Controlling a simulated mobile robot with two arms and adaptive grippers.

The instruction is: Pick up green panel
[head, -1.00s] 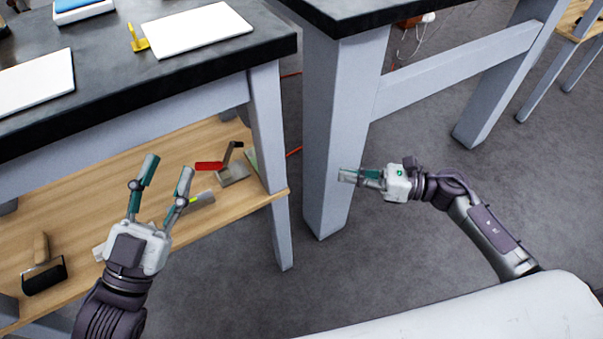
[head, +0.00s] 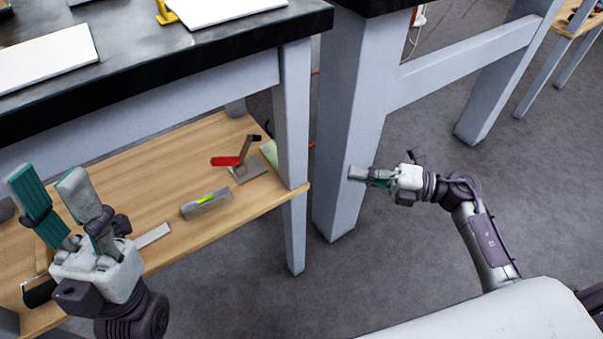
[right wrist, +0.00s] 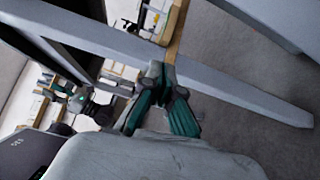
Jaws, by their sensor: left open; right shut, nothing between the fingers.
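A pale green panel (head: 269,152) shows only in part at the right end of the wooden lower shelf, mostly hidden behind the table leg. My left gripper (head: 47,182) is open and empty at the left of the head view, in front of the shelf and well to the left of the panel. My right gripper (head: 358,174) is shut and empty, in front of the thick grey leg at the right. Its fingers also show in the right wrist view (right wrist: 160,92).
The wooden shelf (head: 160,180) carries a red-handled tool (head: 226,161), a grey level with a yellow-green vial (head: 206,203) and a flat strip (head: 152,236). The grey table leg (head: 294,150) stands at the shelf's right end. The dark tabletop (head: 160,60) overhangs the shelf.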

